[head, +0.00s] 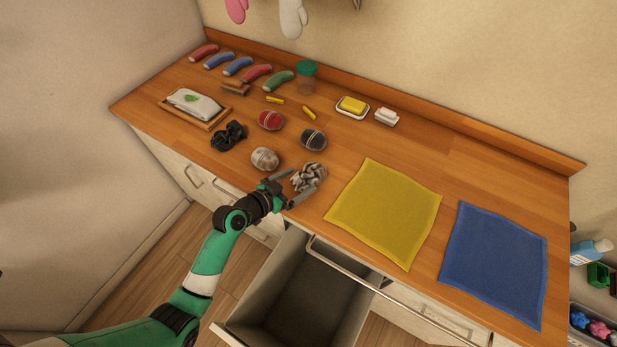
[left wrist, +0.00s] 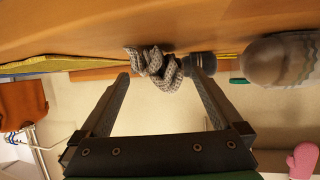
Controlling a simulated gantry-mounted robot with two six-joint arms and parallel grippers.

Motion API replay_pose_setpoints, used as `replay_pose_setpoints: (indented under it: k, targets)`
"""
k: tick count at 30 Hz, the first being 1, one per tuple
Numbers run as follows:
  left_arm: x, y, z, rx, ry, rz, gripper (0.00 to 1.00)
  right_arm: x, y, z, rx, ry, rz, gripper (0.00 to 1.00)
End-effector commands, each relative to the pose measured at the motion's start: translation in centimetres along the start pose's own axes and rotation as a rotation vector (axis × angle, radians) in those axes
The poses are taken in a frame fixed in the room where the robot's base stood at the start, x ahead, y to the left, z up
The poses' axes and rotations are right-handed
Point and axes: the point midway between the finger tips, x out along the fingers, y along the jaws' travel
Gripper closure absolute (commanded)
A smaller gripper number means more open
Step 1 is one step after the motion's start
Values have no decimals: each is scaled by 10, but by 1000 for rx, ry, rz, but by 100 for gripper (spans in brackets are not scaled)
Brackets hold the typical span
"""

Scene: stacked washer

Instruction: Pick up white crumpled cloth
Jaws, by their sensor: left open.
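The white crumpled cloth (head: 308,176), greyish white and knotted-looking, lies on the wooden counter near its front edge, left of the yellow cloth. My left gripper (head: 302,184) reaches in from the front left and is open, its fingertips at either side of the crumpled cloth's near part. In the left wrist view the crumpled cloth (left wrist: 155,68) shows between and just beyond the two finger ends of the gripper (left wrist: 160,76). I cannot tell whether the fingers touch it. My right gripper is not in view.
A patterned whitish bundle (head: 264,159) and a dark one (head: 313,139) lie close by. The yellow cloth (head: 385,212) and blue cloth (head: 494,262) lie flat to the right. An open drawer (head: 262,285) juts out below the counter's front edge.

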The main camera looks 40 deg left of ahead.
Motion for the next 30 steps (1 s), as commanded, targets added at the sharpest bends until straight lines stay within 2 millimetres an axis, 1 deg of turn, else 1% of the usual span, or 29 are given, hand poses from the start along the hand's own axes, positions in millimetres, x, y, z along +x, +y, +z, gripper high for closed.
replay_pose_setpoints:
  k: [2,6,9,12,17,18,20,21,23,24,28,30]
  targets:
    - [9,2,1,1,-1,2,0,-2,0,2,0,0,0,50]
    - [34,4,2,2,0,2,0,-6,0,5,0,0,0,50]
    - [47,4,2,1,0,1,0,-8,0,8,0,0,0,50]
    - [51,4,1,1,-1,0,0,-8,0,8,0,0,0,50]
    - [50,3,1,1,0,0,0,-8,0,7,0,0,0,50]
    - [50,3,1,1,0,0,7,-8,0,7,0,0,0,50]
    - [50,3,1,1,0,0,18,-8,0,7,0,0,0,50]
    - [50,3,1,1,0,0,25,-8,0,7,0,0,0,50]
    - [50,3,1,1,0,0,36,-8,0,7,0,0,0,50]
    - [50,3,1,1,0,0,43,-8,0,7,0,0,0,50]
    - [50,3,1,1,0,0,67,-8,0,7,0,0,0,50]
    - [50,3,1,1,0,0,69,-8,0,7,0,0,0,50]
